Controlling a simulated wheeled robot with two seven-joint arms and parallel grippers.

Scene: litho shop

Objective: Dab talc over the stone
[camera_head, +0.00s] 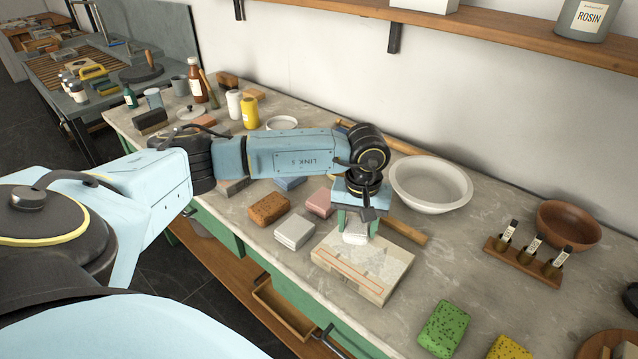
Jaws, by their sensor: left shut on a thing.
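The stone (347,271) is a pale beige slab with an orange line drawing on its top, lying flat near the front edge of the counter. My left gripper (356,232) points down over the stone's far part. It is shut on a white pad (355,238), which is at or just above the stone's surface; I cannot tell if they touch. The gripper hides part of the pad and stone. No container clearly marked as talc can be made out. My right gripper is not in view.
A white bowl (431,183) stands behind the stone, with a wooden bar (405,232) close by. Stacked white blocks (294,232) and a brown sponge (268,209) lie left. A vial rack (522,262), wooden bowl (568,225) and green sponge (443,328) are right.

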